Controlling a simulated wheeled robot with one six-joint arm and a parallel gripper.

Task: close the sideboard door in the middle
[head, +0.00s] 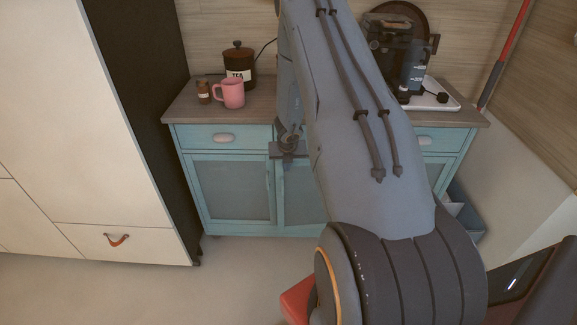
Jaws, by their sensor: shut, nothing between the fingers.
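The teal sideboard (219,232) stands against the back wall with a grey-brown top. Its middle door (299,198) shows only in part, since my arm covers its right side. It looks about in line with the left door (231,190), but I cannot tell whether it is fully shut or slightly ajar. My gripper (288,156) is small and dark in this view, near the upper left of the middle door. It is shut and empty. I cannot tell whether it touches the door.
A pink mug (230,93), a small brown jar (203,92) and a black tea canister (239,65) stand on the sideboard's left. A coffee machine (392,45) stands on its right. A tall cream cabinet (85,110) is at left. The floor (150,295) in front is clear.

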